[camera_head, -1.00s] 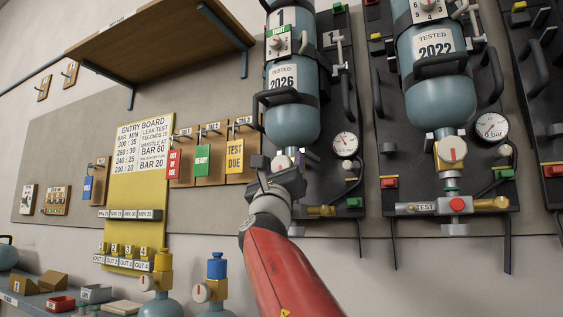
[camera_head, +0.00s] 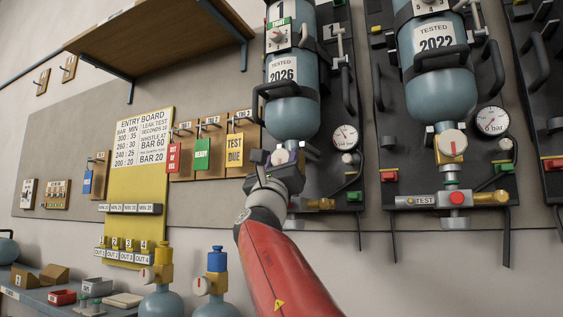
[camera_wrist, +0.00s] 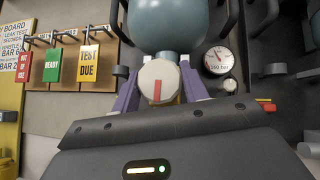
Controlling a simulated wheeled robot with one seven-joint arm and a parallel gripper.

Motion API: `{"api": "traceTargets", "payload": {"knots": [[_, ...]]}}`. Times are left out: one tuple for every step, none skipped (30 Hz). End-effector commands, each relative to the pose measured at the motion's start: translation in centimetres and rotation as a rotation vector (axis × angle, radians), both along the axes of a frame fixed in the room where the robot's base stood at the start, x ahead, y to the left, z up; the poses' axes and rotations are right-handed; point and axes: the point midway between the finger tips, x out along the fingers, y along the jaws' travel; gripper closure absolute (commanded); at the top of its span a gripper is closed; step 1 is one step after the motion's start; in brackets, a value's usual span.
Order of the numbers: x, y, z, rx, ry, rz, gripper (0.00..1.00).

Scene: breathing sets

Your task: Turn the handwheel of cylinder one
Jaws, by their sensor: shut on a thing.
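Cylinder one (camera_head: 291,112) is a blue-grey bottle hanging valve-down on a black backplate, marked 1 and "TESTED 2026". In the wrist view, its pale handwheel (camera_wrist: 159,82) with a red mark sits below the bottle's neck. The red mark stands nearly upright. My gripper (camera_wrist: 160,92) has its purple fingers on the left and right sides of the handwheel, shut on it. In the head view, my gripper (camera_head: 284,157) is at the base of cylinder one and hides most of the handwheel.
A gauge (camera_head: 345,137) is right of cylinder one's valve. A second bottle (camera_head: 440,92), "TESTED 2022", hangs to the right with its own handwheel (camera_head: 452,143). Hanging tags (camera_head: 235,148) and the yellow entry board (camera_head: 139,190) are on the left. A wooden shelf (camera_head: 160,38) juts out above.

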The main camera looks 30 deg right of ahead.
Motion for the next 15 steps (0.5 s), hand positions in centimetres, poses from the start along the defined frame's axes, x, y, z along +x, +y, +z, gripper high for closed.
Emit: {"api": "traceTargets", "payload": {"knots": [[0.12,0.10,-0.05,0.017,-0.021,0.003,0.79],[0.16,0.12,-0.07,0.029,-0.034,0.003,0.79],[0.16,0.13,-0.06,0.044,-0.055,0.003,0.79],[0.17,0.14,-0.05,0.057,-0.072,0.003,0.79],[0.16,0.13,-0.03,0.072,-0.092,0.003,0.79],[0.22,0.17,-0.03,0.093,-0.118,0.004,0.79],[0.25,0.20,-0.02,0.109,-0.137,0.004,0.79],[0.24,0.20,0.03,0.126,-0.159,0.005,0.79],[0.26,0.21,0.06,0.147,-0.188,0.004,0.79],[0.30,0.23,0.06,0.166,-0.210,0.005,0.79],[0.28,0.24,0.11,0.184,-0.233,0.005,0.79],[0.28,0.23,0.17,0.206,-0.264,0.004,0.79],[0.33,0.24,0.17,0.224,-0.285,0.005,0.79],[0.30,0.25,0.23,0.242,-0.309,0.005,0.79],[0.29,0.25,0.29,0.265,-0.339,0.006,0.79]]}}
